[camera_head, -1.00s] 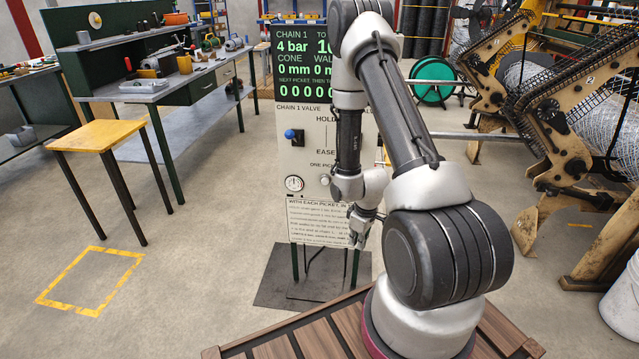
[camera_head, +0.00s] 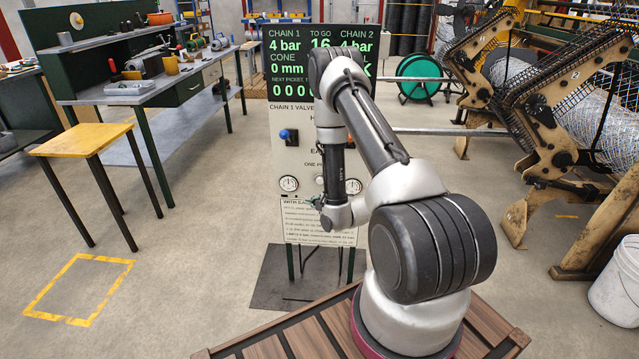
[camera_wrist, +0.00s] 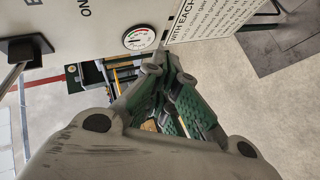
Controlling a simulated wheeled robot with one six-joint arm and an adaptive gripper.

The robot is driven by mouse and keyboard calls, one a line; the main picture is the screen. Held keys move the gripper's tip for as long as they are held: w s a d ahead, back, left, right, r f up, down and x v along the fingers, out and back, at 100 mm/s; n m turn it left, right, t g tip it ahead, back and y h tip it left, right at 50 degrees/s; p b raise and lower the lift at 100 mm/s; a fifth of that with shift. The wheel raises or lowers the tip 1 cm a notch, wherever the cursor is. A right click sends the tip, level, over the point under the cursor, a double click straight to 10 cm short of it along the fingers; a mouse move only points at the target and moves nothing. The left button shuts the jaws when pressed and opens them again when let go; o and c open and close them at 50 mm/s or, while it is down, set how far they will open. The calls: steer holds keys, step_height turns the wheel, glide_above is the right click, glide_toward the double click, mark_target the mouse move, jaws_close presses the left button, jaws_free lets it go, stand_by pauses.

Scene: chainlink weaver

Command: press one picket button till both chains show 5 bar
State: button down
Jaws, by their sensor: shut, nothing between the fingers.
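The control panel (camera_head: 290,160) stands ahead. Its green-lettered display (camera_head: 283,62) reads 4 bar for chain 1, 4 bar for chain 2 and 16 to go. A small round picket button (camera_head: 319,181) shows between two gauges, the left gauge (camera_head: 288,184) and the right gauge (camera_head: 353,186). The blue-knobbed chain 1 valve (camera_head: 284,134) is above the left gauge. My arm hides the chain 2 valve area. My gripper (camera_head: 314,201) is shut and empty, just below the button, in front of the panel. The wrist view shows its green fingers (camera_wrist: 176,103) and a gauge (camera_wrist: 139,38), but no button.
An instruction sheet (camera_head: 300,222) is on the panel's lower part. A yellow-topped table (camera_head: 82,139) and a workbench (camera_head: 150,92) stand left. The weaving machine (camera_head: 530,120) and a white bucket (camera_head: 616,285) are right. Floor between the table and panel is free.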

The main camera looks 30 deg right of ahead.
steer(key=w+d, duration=0.5)
steer(key=w, duration=0.2)
stand_by(0.5)
steer(key=shift+w, duration=0.2)
stand_by(1.1)
steer(key=shift+w+d, duration=0.25)
